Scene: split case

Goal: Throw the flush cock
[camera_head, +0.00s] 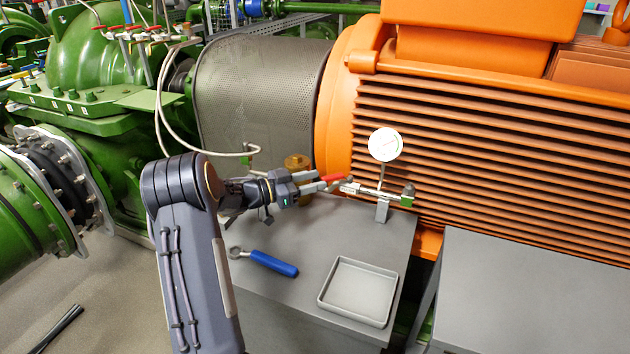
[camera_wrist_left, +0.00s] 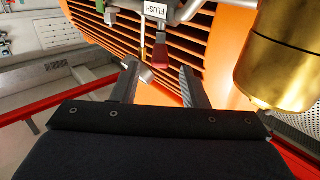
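The flush cock has a red lever (camera_head: 333,178) on a small pipe assembly with a round white gauge (camera_head: 385,145), on a grey stand in front of the orange motor. In the left wrist view the red lever (camera_wrist_left: 161,56) hangs below a white "FLUSH" label (camera_wrist_left: 157,10). My left gripper (camera_head: 322,183) reaches in from the left at the lever. In the left wrist view its two fingers (camera_wrist_left: 160,70) are apart, with the lever between or just beyond their tips; contact cannot be told. My right gripper is not in view.
A brass cylinder (camera_head: 297,163) stands close behind my left gripper and shows large in the left wrist view (camera_wrist_left: 285,62). A blue-handled wrench (camera_head: 272,263) and an empty grey tray (camera_head: 336,309) lie on the grey bench (camera_head: 310,240). The ribbed orange motor (camera_head: 480,150) rises behind.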

